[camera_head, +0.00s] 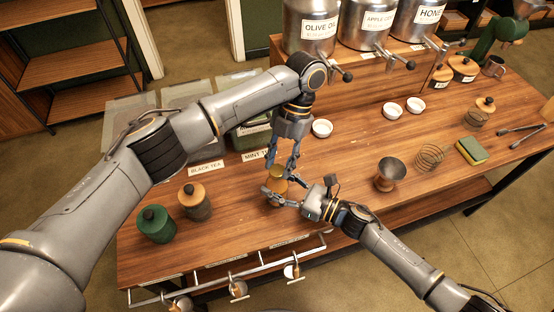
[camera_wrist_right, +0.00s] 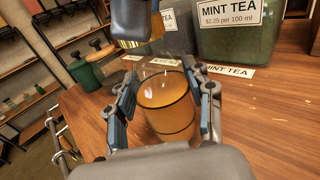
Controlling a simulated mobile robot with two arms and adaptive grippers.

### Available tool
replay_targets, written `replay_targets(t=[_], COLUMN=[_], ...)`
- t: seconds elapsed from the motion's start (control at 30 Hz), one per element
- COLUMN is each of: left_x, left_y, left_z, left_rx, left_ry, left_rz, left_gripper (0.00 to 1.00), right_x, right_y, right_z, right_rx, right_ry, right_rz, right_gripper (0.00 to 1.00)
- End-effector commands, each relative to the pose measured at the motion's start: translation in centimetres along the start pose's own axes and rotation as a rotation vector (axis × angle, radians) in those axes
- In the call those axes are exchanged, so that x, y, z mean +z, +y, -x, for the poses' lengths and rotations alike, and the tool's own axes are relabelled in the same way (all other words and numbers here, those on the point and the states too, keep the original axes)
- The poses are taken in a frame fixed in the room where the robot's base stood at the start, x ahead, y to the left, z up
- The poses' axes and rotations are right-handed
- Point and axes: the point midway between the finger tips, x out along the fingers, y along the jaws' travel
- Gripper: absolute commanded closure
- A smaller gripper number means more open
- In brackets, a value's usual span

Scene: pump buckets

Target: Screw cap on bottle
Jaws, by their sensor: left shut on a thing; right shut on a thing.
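A glass bottle with amber contents (camera_wrist_right: 168,100) stands upright on the wooden table, between the fingers of my right gripper (camera_wrist_right: 165,108). In the head view, my right gripper (camera_head: 272,195) is shut around the bottle's body from the right side. My left gripper (camera_head: 281,166) points down from above, shut on the brownish cap (camera_head: 279,173). In the right wrist view, a dark part with a golden-brown lower edge (camera_wrist_right: 138,41) hangs above and left of the bottle's mouth; it seems to be the cap and left fingertip. The fingers partly hide the cap, and contact with the bottle is unclear.
A metal rail (camera_head: 230,268) runs along the front edge.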

Motion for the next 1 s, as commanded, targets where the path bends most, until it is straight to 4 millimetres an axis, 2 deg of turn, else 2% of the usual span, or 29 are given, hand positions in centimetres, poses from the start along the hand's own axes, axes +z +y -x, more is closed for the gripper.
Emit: replay_targets(t=[0.1,0.2,0.53,0.57,0.6,0.67,1.0], left_x=[0.0,-0.02,-0.02,-0.02,-0.02,-0.02,-0.16], left_y=[-0.21,-0.22,-0.21,-0.21,-0.22,-0.23,-0.25], left_z=[0.07,0.03,0.02,0.01,0.01,0.01,0.51], left_rx=[0.08,0.115,0.123,0.123,0.122,0.122,0.122], left_ry=[-0.003,0.0,0.001,0.0,0.0,0.0,-0.002], left_rz=[-0.186,-0.269,-0.294,-0.293,-0.293,-0.293,-0.294], left_gripper=[0.74,0.74,0.74,0.59,0.51,0.42,0.42], right_x=[-0.07,-0.07,-0.06,-0.06,-0.07,-0.06,-0.06], right_y=[0.0,0.0,0.02,0.02,0.02,0.03,0.03], right_z=[0.04,0.04,0.04,0.04,0.05,0.04,0.03], right_rx=[0.0,0.0,0.0,0.0,0.0,0.0,0.0], right_ry=[0.001,0.001,0.001,0.001,0.001,0.001,0.001], right_rz=[0.0,0.0,0.0,0.0,0.0,0.0,-0.001], right_gripper=[1.0,1.0,1.0,1.0,1.0,1.0,1.0])
